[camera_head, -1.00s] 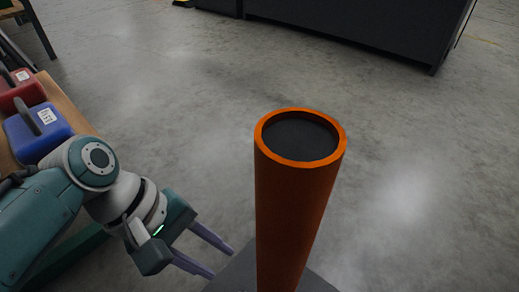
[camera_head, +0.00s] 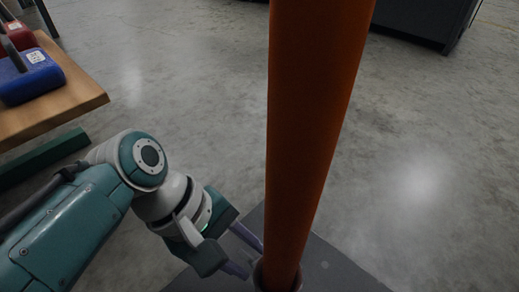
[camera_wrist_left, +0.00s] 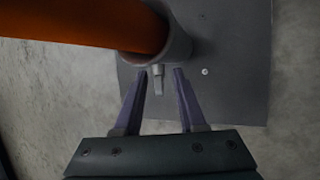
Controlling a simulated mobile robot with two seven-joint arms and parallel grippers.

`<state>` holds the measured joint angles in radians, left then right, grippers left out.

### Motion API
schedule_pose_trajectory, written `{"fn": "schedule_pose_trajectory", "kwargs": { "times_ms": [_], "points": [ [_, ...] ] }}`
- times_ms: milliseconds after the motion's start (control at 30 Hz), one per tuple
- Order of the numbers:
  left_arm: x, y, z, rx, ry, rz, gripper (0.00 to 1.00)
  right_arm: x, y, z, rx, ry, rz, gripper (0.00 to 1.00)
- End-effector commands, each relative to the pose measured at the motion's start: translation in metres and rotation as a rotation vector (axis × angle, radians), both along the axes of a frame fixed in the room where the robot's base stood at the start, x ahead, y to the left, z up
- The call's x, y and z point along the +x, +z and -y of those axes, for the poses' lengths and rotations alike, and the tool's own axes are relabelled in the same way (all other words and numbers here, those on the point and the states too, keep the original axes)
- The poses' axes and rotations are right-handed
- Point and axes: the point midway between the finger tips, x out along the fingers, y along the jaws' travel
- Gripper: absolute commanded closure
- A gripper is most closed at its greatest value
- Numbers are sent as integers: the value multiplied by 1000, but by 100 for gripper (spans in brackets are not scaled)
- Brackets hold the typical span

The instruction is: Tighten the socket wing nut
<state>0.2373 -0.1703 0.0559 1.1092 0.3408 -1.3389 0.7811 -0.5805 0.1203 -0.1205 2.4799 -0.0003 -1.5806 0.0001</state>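An orange post (camera_head: 312,120) stands upright in a grey socket (camera_head: 257,276) on a dark base plate (camera_head: 330,262). In the left wrist view the post (camera_wrist_left: 85,22) enters the round socket (camera_wrist_left: 180,45), and the plate (camera_wrist_left: 235,55) lies behind. A small grey wing nut (camera_wrist_left: 158,82) sticks out of the socket's near side. My left gripper (camera_head: 254,262) is open, its two purple fingers pointing at the socket. In the left wrist view the gripper (camera_wrist_left: 161,72) has one fingertip on each side of the wing nut, with gaps showing.
A wooden table (camera_head: 70,95) at the left holds a blue weight (camera_head: 30,78) and a red weight (camera_head: 14,38). A green beam (camera_head: 45,158) lies below the table. A dark cabinet (camera_head: 425,22) stands at the back. The concrete floor right of the post is clear.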

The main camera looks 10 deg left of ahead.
Motion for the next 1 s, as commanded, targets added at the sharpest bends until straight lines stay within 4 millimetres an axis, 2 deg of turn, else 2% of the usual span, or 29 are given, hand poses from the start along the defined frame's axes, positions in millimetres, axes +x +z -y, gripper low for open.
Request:
{"fn": "schedule_pose_trajectory", "kwargs": {
  "times_ms": [67,400,1000],
  "points": [
    [0,0,0,0,0,0,62,0,0,0,0,0,0,100],
    [0,0,0,0,0,0,100,0,0,0,0,0,0,100],
    [-2,1,-1,-24,1,27,100,0,6,0,0,0,0,100]
  ]
}}
